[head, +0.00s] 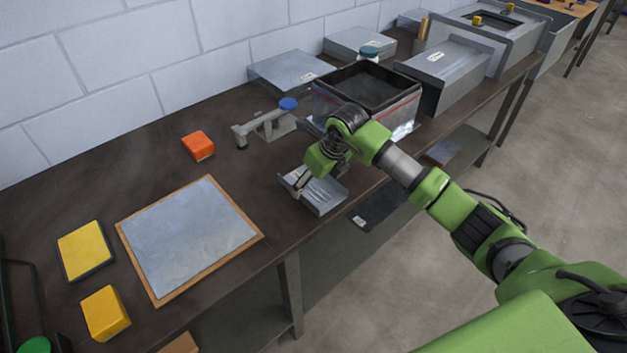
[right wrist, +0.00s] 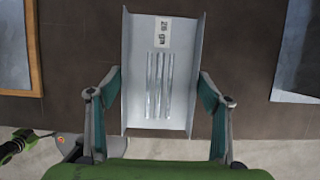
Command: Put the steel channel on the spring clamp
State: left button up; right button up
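The steel channel (head: 322,192) is a short grey U-shaped piece at the table's front edge. In the right wrist view the channel (right wrist: 160,95) lies with its open side up, showing a label and ridged lines. My right gripper (right wrist: 159,75) has its fingers spread on either side of the channel's walls; any contact is hard to judge. In the head view the right gripper (head: 302,180) reaches down over the channel and partly hides it. A grey clamp-like fixture with a blue knob (head: 268,124) stands behind it, likely the spring clamp.
A dark open bin (head: 367,87) stands right of the fixture, with sheet-metal ducts (head: 450,72) beyond. A wood-edged metal sheet (head: 190,237) lies to the left, near an orange block (head: 198,145) and yellow blocks (head: 105,312). Bare table lies between sheet and fixture.

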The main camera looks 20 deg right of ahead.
jog(key=shift+o, duration=1)
jog(key=shift+r, duration=0.15)
jog(key=shift+s+r, duration=0.1)
jog(key=shift+r, duration=0.15)
jog(key=b+v, duration=0.1)
jog(key=v, duration=1)
jog(key=shift+r, duration=0.25)
